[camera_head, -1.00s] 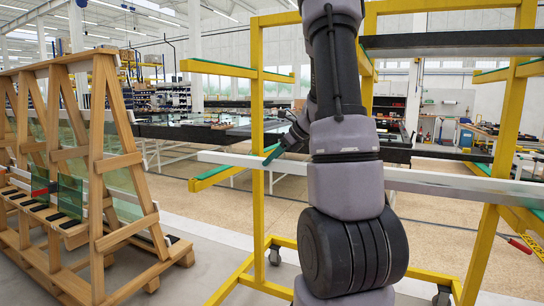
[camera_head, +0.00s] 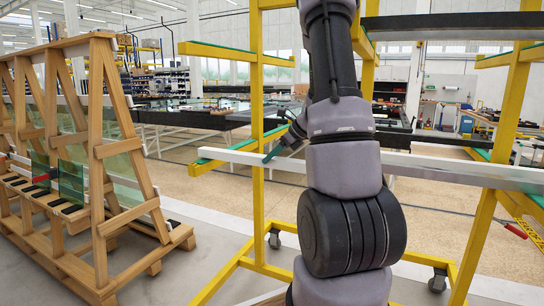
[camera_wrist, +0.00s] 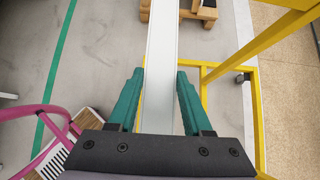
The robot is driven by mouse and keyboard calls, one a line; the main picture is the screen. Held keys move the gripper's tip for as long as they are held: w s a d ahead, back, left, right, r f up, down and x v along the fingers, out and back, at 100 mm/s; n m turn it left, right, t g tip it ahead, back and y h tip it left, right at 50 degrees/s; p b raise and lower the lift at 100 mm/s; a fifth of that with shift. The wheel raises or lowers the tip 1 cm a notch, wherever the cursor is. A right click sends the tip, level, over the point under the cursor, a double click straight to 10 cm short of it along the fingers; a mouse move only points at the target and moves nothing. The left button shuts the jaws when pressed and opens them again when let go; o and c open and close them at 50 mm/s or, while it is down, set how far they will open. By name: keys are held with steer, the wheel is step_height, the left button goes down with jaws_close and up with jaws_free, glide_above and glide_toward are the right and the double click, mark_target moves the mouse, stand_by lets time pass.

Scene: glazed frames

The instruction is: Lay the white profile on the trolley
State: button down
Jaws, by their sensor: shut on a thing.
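The white profile (camera_head: 430,166) is a long pale bar lying crosswise over the yellow trolley (camera_head: 258,110) at the level of its lower arms. Its left end overlaps the lower left arm (camera_head: 210,163); I cannot tell whether it touches the pads. My gripper (camera_head: 272,152) is shut on the profile left of the picture's middle, partly hidden behind my arm. In the wrist view the teal fingers (camera_wrist: 158,75) stand on both sides of the profile (camera_wrist: 164,45), which runs away from the wrist. My arm hides the profile's middle in the head view.
A wooden A-frame rack (camera_head: 103,150) with glass panes stands at left. Upper trolley arms (camera_head: 215,53) lie above the profile, and a dark bar (camera_head: 455,20) rests at upper right. A pink tube (camera_wrist: 50,112) shows in the wrist view. Free floor lies between rack and trolley.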

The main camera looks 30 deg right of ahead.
steer(key=shift+f, duration=0.45)
steer(key=shift+c, duration=1.2)
jaws_free()
step_height(320, 180, up, 16)
steer(key=s+a+r+n+h, duration=0.1)
steer(key=s+a+n, duration=0.7)
steer(key=s+n, duration=0.4)
steer(key=s+a+r+n+h, duration=0.1)
steer(key=s+a+n+h, duration=0.1)
steer(key=s+a+n, duration=0.6)
steer(key=s+n, duration=0.4)
steer(key=s, duration=0.1)
steer(key=shift+s+a+r+h, duration=0.3)
